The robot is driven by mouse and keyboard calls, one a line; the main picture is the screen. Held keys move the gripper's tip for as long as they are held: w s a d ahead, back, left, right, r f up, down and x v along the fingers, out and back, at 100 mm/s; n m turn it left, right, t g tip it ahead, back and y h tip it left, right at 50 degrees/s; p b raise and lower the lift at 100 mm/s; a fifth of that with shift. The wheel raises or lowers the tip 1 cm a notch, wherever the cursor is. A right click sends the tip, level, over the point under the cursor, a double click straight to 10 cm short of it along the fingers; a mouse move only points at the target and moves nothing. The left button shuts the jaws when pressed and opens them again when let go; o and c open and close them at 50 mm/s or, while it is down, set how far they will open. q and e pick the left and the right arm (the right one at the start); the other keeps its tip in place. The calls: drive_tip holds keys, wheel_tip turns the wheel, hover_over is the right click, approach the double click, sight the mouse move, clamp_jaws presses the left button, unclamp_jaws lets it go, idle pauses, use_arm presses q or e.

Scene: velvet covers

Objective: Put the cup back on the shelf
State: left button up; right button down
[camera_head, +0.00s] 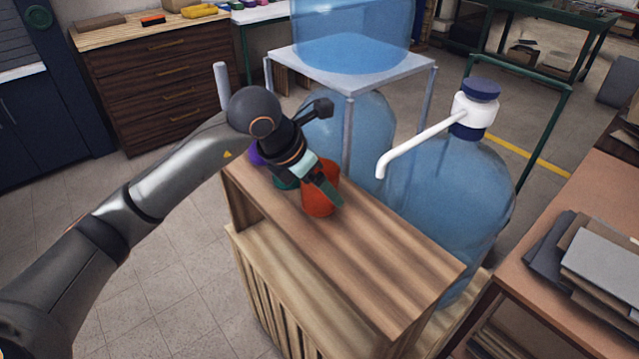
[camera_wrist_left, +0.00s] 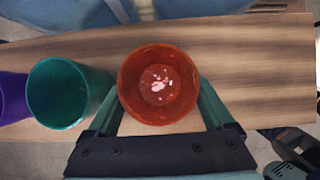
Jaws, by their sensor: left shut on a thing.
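An orange-red cup (camera_head: 318,196) stands upright on or just above the top of the wooden shelf (camera_head: 400,262). My left gripper (camera_head: 328,186) is shut on it. In the left wrist view the cup (camera_wrist_left: 158,84) sits between the two fingers (camera_wrist_left: 158,110), open end toward the camera. A teal cup (camera_wrist_left: 70,93) stands to its left, a small gap apart; in the head view it is mostly hidden behind my gripper. A purple cup (camera_wrist_left: 12,98) is cut off at the left wrist view's edge. Whether the red cup's base touches the wood cannot be told. My right gripper is not in view.
Large blue water bottles stand behind the shelf, one with a white pump spout (camera_head: 420,143) reaching toward it. A metal stand (camera_head: 350,84) holds another bottle. The shelf top right of the red cup is bare. A table (camera_head: 560,300) with stacked folders is at the right.

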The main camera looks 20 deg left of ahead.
use_arm(q)
drive_tip(key=shift+f, duration=0.15)
drive_tip(key=o, duration=1.2)
drive_tip(key=shift+c, duration=0.2)
drive_tip(key=v, duration=1.2)
drive_tip(key=shift+r, duration=0.25)
drive_tip(key=shift+s+a, duration=0.1)
drive_tip(key=shift+s, duration=0.05)
